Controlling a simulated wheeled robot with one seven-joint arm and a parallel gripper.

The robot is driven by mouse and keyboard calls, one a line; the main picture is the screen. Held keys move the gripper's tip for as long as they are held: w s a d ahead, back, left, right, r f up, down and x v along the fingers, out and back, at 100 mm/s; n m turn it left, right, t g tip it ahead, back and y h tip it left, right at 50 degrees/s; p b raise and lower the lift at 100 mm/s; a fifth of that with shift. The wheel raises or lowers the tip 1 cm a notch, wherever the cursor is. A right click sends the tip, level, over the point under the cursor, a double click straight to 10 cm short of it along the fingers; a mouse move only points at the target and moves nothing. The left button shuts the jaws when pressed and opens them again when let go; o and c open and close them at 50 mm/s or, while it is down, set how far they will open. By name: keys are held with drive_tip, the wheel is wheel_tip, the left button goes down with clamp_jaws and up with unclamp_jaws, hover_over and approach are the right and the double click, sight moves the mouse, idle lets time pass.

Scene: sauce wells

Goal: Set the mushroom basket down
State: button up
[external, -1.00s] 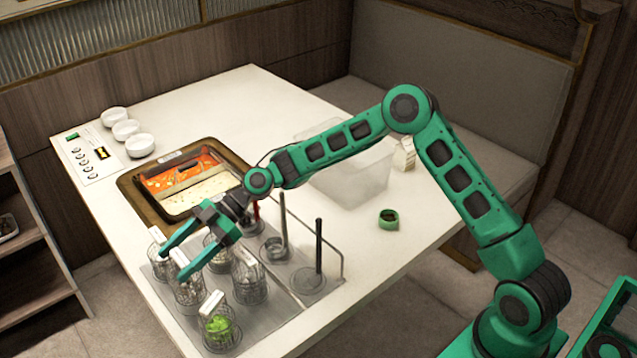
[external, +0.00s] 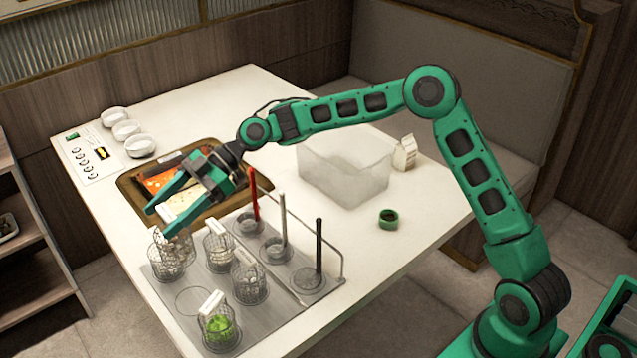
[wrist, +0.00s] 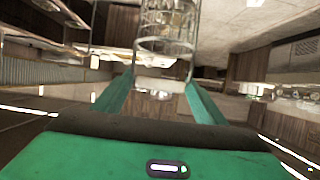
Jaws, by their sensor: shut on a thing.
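My gripper (external: 158,223) is shut on the white handle (wrist: 160,85) of a wire basket with pale contents, the mushroom basket (external: 177,254). The basket hangs below the fingertips in the external view and appears between the fingers in the wrist view (wrist: 165,38). It is above the back left part of the grey rack (external: 262,322), overlapping another basket there, so its exact height is unclear. An empty round well (external: 196,302) shows in the rack's left part. The hot pot (external: 128,181), with red and pale broth, is partly hidden behind my gripper.
Other baskets stand in the rack: one pale (external: 217,248), one at the middle (external: 250,286), one with greens (external: 217,332). Upright red, white and black ladle handles (external: 319,245) rise at its right. A clear bin (external: 345,175) and green ring (external: 389,218) stand farther right.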

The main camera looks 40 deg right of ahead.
wheel_tip(320, 180, up, 12)
drive_tip(key=w+d+m+t, duration=0.3)
drive_tip(key=d+m+t, duration=0.1)
drive_tip(key=d, duration=3)
drive_tip(key=s+d+m+t+h, duration=0.15)
drive_tip(key=s+d, duration=0.35)
drive_tip(key=d, duration=0.5)
drive_tip(key=s+d+m+t+h, duration=0.1)
drive_tip(key=s+d+m+t, duration=0.1)
drive_tip(key=s+d, duration=0.5)
drive_tip(key=s+d+m+t+h, duration=0.2)
drive_tip(key=s+d, duration=0.1)
drive_tip(key=d, duration=0.9)
wheel_tip(320, 180, down, 18)
drive_tip(key=w+d+f, duration=0.1)
drive_tip(key=d+f, duration=1)
drive_tip(key=shift+w+d, duration=0.25)
drive_tip(key=shift+w, duration=0.05)
drive_tip(key=shift+f+n+y, duration=0.15)
drive_tip(key=shift+n+y, duration=0.1)
drive_tip(key=shift+y, duration=0.1)
